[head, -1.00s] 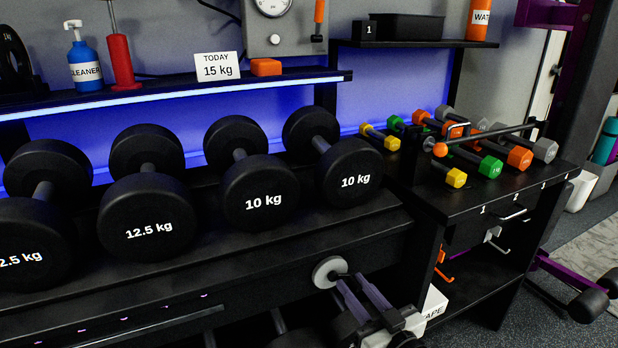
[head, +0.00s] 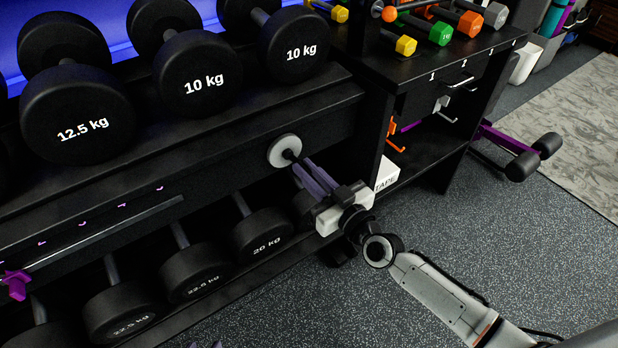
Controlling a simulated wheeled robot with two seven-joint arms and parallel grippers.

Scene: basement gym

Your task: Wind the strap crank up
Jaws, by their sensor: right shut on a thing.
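The strap crank (head: 281,151) shows as a pale grey disc on the front rail of the dumbbell rack, with a short dark handle sticking out toward me. My right gripper (head: 299,168) reaches in from the lower right, its long purple-grey fingers shut on the handle. The fingers hide part of the handle. I cannot make out the strap itself. Small pale tips at the bottom edge (head: 206,345) may be my left gripper; too little shows to tell its state.
Heavy dumbbells sit on the upper shelf (head: 200,150), and more lie below, close to my right arm. A purple star-shaped knob (head: 14,284) is at far left. A side table (head: 420,65) holds small coloured dumbbells, with a tape box (head: 386,174) beneath. Speckled floor (head: 480,240) is open at right.

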